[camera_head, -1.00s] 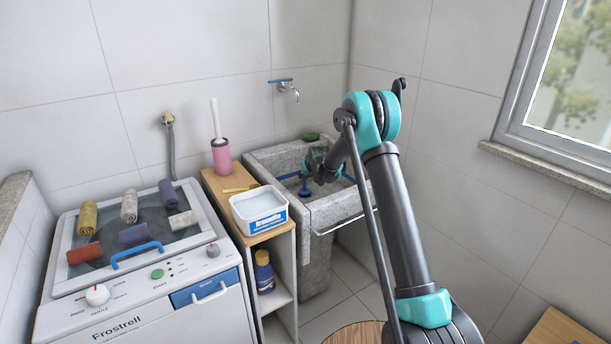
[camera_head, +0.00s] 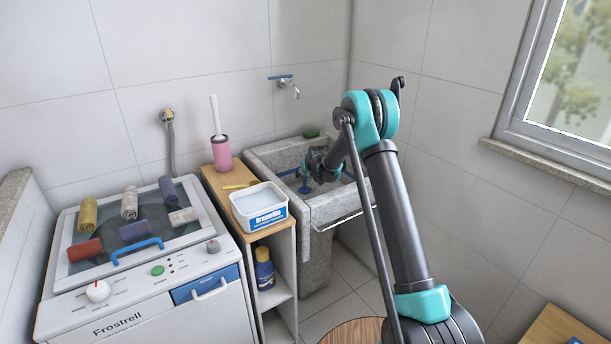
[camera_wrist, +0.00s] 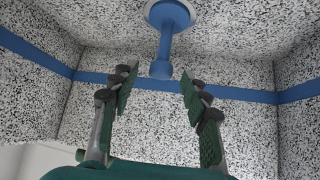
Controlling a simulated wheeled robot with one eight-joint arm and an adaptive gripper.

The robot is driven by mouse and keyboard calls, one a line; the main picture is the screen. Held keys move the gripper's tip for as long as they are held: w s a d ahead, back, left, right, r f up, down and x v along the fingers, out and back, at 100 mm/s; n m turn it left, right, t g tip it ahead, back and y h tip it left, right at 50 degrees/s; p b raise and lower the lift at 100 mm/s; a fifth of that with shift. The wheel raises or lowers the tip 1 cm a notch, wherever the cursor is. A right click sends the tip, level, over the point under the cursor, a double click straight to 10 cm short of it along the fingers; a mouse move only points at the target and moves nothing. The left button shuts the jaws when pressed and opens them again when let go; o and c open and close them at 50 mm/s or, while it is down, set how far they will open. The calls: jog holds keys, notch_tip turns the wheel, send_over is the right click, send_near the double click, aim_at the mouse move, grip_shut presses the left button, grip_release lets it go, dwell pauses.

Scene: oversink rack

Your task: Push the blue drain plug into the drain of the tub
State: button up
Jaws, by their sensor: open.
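The blue drain plug (camera_head: 305,187) shows inside the grey speckled stone tub (camera_head: 262,163), at the left of my gripper. In the wrist view the plug (camera_wrist: 165,45) has a round disc at the top edge and a long stem ending in a rounded knob. A pale ring surrounds the disc, seemingly the drain's rim; how deep the plug sits is unclear. My gripper (camera_wrist: 157,82) is open and empty. Its two green-padded fingers stand apart, one on each side of the knob in the picture, without visible contact. In the head view my gripper (camera_head: 314,168) is inside the tub, partly hidden.
A blue stripe (camera_wrist: 240,94) runs around the tub's inner walls. A wall tap (camera_head: 289,85) is above the tub. At left stand a shelf with a white box (camera_head: 258,205) and pink brush holder (camera_head: 221,154), then a washer (camera_head: 150,290) bearing rolled cloths. A metal rail (camera_head: 340,222) fronts the tub.

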jog(key=shift+r, duration=0.1)
jog(key=v, duration=1.2)
